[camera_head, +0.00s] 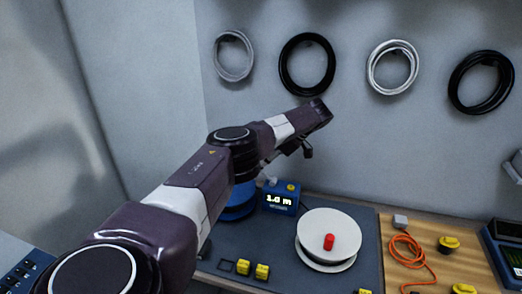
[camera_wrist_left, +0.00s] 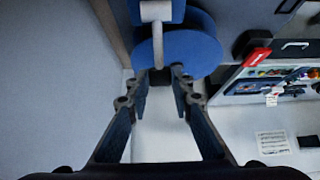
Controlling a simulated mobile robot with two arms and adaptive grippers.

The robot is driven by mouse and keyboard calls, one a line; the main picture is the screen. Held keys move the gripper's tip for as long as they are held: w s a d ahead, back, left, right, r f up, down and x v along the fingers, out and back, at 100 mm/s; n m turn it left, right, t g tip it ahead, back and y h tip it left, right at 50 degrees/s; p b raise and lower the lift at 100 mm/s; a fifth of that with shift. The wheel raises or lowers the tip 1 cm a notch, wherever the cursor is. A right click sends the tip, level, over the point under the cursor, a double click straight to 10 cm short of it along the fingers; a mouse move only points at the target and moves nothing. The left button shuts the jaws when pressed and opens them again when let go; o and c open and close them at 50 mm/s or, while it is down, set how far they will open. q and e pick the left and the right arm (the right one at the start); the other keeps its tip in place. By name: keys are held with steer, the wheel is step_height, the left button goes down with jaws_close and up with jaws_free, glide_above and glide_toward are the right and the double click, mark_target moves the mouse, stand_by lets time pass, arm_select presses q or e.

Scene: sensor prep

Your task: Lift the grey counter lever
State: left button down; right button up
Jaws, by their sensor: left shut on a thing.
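The grey counter lever (camera_wrist_left: 158,45) shows in the left wrist view as a light grey bar with a wider cross-piece, in front of round blue parts (camera_wrist_left: 190,50). My left gripper (camera_wrist_left: 161,76) has its fingertips shut on the lever's end, where a small dark part sits between them. In the head view the blue counter (camera_head: 281,209) reads "1.0 m". My left arm passes over the bench, hides part of the blue parts, and its fingertips are hard to make out there. My right gripper is in neither view.
A white reel with a red knob (camera_head: 329,242) stands on the dark mat (camera_head: 365,223). Yellow blocks (camera_head: 262,271) lie in front. An orange cable (camera_head: 405,246) lies at right. Cable coils (camera_head: 307,64) hang on the back wall.

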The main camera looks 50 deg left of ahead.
arm_select(q)
steer(key=c, duration=1.7)
jaws_free()
steer(key=shift+w, duration=0.1)
steer(key=v, duration=1.2)
